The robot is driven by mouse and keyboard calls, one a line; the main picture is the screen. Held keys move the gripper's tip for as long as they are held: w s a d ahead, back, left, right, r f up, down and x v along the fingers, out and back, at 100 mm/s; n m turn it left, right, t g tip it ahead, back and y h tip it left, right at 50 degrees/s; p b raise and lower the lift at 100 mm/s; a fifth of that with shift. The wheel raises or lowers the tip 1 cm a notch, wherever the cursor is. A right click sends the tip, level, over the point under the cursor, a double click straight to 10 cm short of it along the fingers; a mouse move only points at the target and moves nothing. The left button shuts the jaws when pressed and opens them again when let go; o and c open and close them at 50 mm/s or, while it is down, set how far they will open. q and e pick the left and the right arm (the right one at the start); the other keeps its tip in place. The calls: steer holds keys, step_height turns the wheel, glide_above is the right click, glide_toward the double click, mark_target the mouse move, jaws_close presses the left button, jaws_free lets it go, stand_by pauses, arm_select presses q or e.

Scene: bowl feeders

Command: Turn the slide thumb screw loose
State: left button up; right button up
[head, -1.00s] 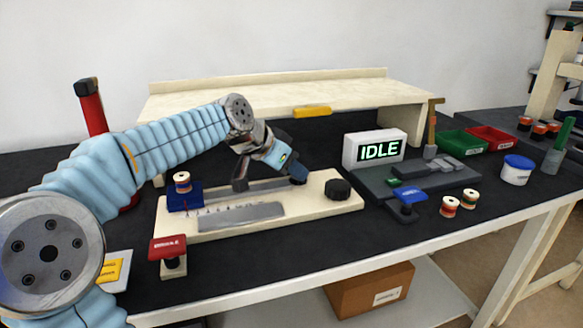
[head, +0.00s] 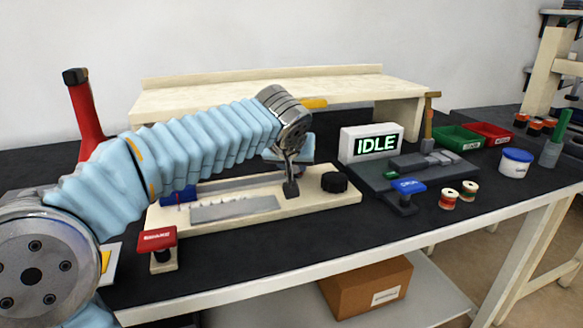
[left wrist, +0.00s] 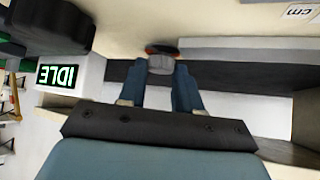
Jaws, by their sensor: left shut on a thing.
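The cream slide board (head: 240,212) lies on the black bench with a long slot and a ruled metal scale (head: 235,208). My left gripper (head: 291,188) reaches down over the slot near the board's right half. In the left wrist view, the slide thumb screw (left wrist: 160,62), a small round grey-topped knob with a dark and orange rim, sits between the two blue fingertips (left wrist: 158,88). The fingers are shut on it. My right gripper is not in view.
A larger black knob (head: 334,182) stands at the board's right end, close to my gripper. The IDLE display (head: 372,145), a blue-topped block (head: 408,187) and several spools lie to the right. A red-topped block (head: 158,240) stands at the board's front left. A cream shelf (head: 260,88) rises behind.

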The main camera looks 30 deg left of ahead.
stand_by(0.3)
arm_select(q)
steer(key=o, duration=1)
steer(key=shift+o, duration=0.2)
steer(key=v, duration=1.3)
steer(key=shift+s+d+r, duration=0.2)
steer(key=shift+d+r, duration=0.05)
steer(key=shift+d, duration=0.05)
steer(key=shift+p, duration=0.3)
